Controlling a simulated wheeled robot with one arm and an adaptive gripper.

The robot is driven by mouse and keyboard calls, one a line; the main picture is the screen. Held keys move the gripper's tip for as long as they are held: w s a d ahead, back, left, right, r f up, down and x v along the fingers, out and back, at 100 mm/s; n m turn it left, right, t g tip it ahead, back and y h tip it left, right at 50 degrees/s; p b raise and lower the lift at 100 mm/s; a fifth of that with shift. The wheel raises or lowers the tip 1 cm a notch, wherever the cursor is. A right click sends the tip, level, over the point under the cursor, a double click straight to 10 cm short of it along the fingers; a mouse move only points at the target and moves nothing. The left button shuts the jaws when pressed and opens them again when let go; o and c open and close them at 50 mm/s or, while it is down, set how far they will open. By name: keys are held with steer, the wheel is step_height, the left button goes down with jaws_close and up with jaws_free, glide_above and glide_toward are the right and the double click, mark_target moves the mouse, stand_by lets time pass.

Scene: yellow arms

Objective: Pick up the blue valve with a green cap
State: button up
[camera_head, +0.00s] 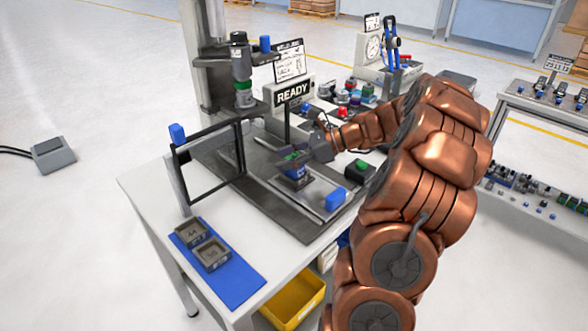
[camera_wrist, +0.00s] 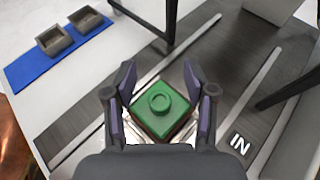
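The valve with a green cap (camera_head: 292,156) sits in the middle of the press fixture on the table, and a blue part of its body shows below the cap. In the wrist view its square green cap (camera_wrist: 160,104), with a round raised ring, lies between my two fingers. My gripper (camera_wrist: 158,80) is open, with one dark finger on each side of the cap. The right finger looks very close to the cap's corner; whether it touches I cannot tell. In the head view my gripper (camera_head: 297,156) reaches in from the right, partly hiding the valve.
A press column with a black frame (camera_head: 209,165) stands left of the valve. A blue block (camera_head: 335,199) and a green button box (camera_head: 360,171) lie to the right. Two grey trays rest on a blue mat (camera_head: 232,288) at the front left. Coloured parts (camera_head: 345,98) stand behind.

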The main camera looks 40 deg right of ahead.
jaws_close()
stand_by(0.4)
